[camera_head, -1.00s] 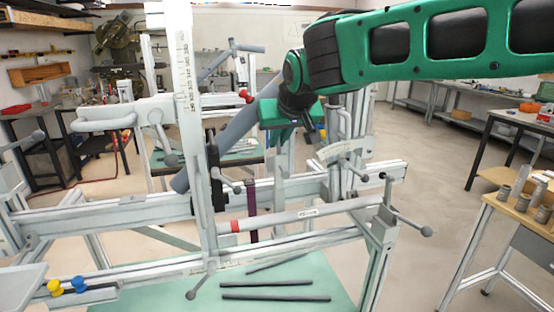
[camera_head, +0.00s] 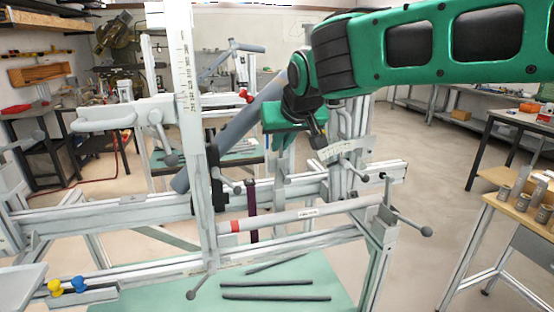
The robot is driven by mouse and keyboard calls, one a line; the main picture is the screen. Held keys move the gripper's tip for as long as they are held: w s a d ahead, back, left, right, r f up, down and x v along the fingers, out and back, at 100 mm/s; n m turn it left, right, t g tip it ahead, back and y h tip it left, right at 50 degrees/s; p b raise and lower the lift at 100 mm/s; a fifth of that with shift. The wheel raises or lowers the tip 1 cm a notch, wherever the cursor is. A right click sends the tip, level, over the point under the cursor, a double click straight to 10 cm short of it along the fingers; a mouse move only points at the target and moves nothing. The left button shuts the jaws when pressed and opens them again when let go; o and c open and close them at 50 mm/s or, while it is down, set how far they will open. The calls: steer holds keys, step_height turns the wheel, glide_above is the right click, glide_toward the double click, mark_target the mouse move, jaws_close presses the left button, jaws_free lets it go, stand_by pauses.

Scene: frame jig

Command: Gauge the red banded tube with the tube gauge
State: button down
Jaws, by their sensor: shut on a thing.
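The red banded tube (camera_head: 275,219) is a pale, near-horizontal tube clamped low in the frame jig. Its red band is near its left end and a small label is near its middle. My gripper (camera_head: 320,140) is behind and above the tube, at the jig's right-hand uprights. It is shut on what looks like the tube gauge (camera_head: 337,153), a pale plate with scale marks. The fingertips' exact contact is too small to make out. The gauge is apart from the tube, above its right half in the picture.
The jig's tall scaled upright (camera_head: 186,80) stands left, with a thick grey slanted tube (camera_head: 238,128) beside my gripper. Clamp handles (camera_head: 425,231) stick out at right. Dark rods (camera_head: 275,297) lie on the green surface below. A wooden-topped bench (camera_head: 525,205) stands right, beyond open floor.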

mark_target(283, 161)
steer(key=shift+s+d+f, duration=0.1)
steer(key=shift+s+d, duration=0.1)
steer(key=shift+s, duration=0.25)
steer(key=shift+s+d+f, duration=0.1)
steer(key=shift+s+d, duration=0.1)
steer(key=shift+s, duration=0.25)
steer(key=shift+s+d+f, duration=0.15)
steer(key=shift+s+f, duration=0.05)
steer(key=shift+s, duration=0.25)
steer(key=shift+s+d+f, duration=0.1)
steer(key=shift+s+f, duration=0.05)
steer(key=shift+s, duration=0.35)
steer(key=shift+s+f, duration=0.1)
steer(key=shift+s+d+f, duration=0.3)
steer(key=shift+s+f, duration=0.2)
steer(key=shift+s, duration=0.3)
steer(key=shift+s+f, duration=0.1)
steer(key=shift+s, duration=0.05)
